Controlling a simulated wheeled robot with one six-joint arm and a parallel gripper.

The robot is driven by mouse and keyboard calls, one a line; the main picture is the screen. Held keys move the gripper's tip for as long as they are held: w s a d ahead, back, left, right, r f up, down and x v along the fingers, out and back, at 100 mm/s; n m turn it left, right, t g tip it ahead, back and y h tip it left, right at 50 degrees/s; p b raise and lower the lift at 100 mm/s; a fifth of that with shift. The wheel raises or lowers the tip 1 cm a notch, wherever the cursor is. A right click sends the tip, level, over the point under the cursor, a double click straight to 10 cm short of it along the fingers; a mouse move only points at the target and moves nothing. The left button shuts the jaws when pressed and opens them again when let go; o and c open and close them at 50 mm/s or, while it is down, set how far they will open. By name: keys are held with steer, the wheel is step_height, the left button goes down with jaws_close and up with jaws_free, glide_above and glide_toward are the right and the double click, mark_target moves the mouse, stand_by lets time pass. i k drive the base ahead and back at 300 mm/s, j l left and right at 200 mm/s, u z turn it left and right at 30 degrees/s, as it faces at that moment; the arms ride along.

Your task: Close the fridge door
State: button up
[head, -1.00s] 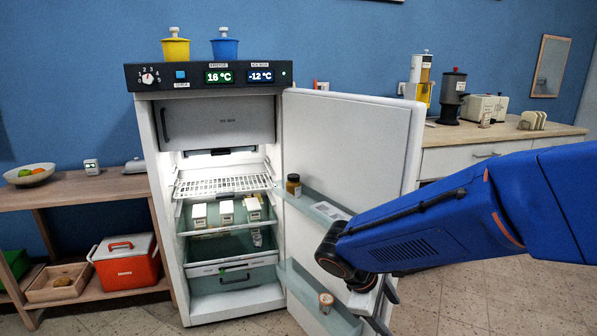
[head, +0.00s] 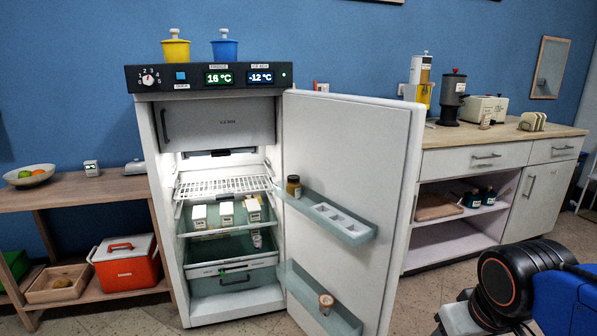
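The white fridge (head: 150,200) stands open against the wall. Its door (head: 347,150) is hinged on the right side and swung wide toward me. The door's inner side faces left and carries two shelves, with a dark jar (head: 293,186) on the upper shelf and a small jar (head: 326,302) on the lower one. My gripper (head: 450,318) is at the bottom right, right of the door and apart from it. Only a part of it shows at the frame's bottom edge, and its fingertips are cut off or hidden.
A counter (head: 440,160) with drawers and an open compartment stands right of the door. A wooden shelf (head: 90,190) with a red cooler (head: 125,262) is on the left, close to the fridge. The floor in front of the open fridge looks clear.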

mark_target(356, 159)
steer(key=l+u, duration=0.1)
steer(key=u, duration=0.5)
steer(key=l+u, duration=0.4)
steer(key=l, duration=0.15)
steer(key=l+u, duration=0.4)
steer(key=l, duration=0.2)
steer(key=l+u, duration=0.4)
steer(key=l, duration=0.2)
steer(key=k+l, duration=0.1)
steer(key=l, duration=0.3)
steer(key=k+l+u, duration=0.1)
steer(key=l, duration=0.3)
steer(key=k+l, duration=0.15)
steer(key=l, duration=0.25)
steer(key=k+l+u, duration=0.1)
steer(key=l, duration=0.25)
steer(key=k+l, duration=0.2)
steer(key=l, duration=0.2)
steer(key=k+l+u, duration=0.1)
steer(key=l, duration=0.25)
steer(key=k+l, duration=0.2)
steer(key=l, duration=0.2)
steer(key=l+u, duration=0.1)
steer(key=u, duration=0.3)
steer(key=k+l+u, duration=0.1)
steer(key=u, duration=0.25)
